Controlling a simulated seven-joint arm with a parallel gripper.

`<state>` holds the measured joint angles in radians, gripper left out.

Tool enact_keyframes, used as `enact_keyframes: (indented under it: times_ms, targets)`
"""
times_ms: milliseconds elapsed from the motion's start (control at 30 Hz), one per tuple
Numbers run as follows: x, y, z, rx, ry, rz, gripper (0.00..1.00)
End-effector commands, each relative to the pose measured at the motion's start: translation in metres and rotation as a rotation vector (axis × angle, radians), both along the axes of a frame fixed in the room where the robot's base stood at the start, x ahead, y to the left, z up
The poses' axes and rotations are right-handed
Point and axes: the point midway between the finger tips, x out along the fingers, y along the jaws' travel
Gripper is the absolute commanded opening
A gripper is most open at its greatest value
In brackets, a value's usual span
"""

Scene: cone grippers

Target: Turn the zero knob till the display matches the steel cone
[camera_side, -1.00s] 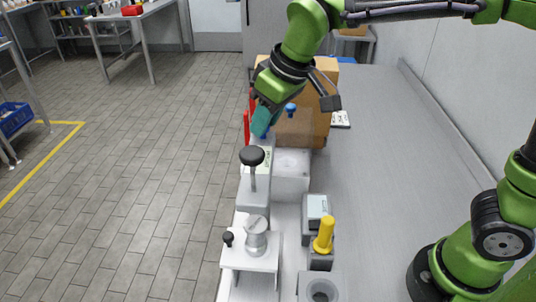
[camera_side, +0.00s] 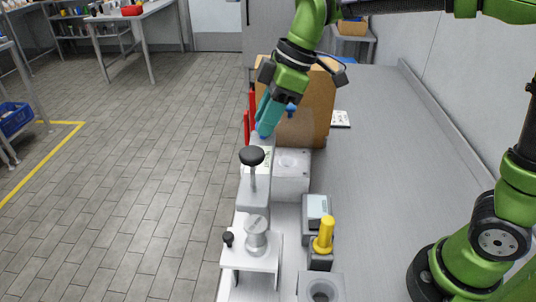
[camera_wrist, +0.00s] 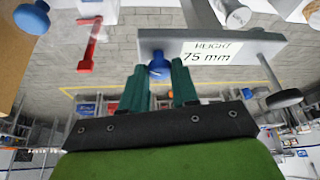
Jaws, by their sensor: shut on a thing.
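My gripper (camera_side: 266,126) has teal fingers, which also show in the wrist view (camera_wrist: 159,72). It is shut on a small blue knob (camera_wrist: 158,64) at the end of a grey bar (camera_wrist: 216,40). A white label on the bar (camera_wrist: 210,53) reads "HEIGHT 75 mm". In the side view the fingers reach down to the bar's far end. A silver steel piece, seemingly the cone (camera_side: 257,238), stands on a white stand nearer the camera. A grey box with a small pale screen (camera_side: 318,206) stands right of it; its reading is too small to tell.
A black knob on a post (camera_side: 252,156) rises near the bar. A yellow handle (camera_side: 325,234) stands by the box. A second blue knob (camera_side: 291,107), red clamps (camera_side: 251,104) and a brown board (camera_side: 318,95) are close to my gripper.

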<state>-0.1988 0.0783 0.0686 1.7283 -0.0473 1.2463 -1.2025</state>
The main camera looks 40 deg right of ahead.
Motion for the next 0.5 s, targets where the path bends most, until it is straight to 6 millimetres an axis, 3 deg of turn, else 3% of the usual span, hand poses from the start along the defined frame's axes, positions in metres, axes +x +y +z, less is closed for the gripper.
enact_keyframes:
  times_ms: [500]
  targets:
    - [0.0,-0.0003,0.0006,-0.001,-0.001,0.034,0.0]
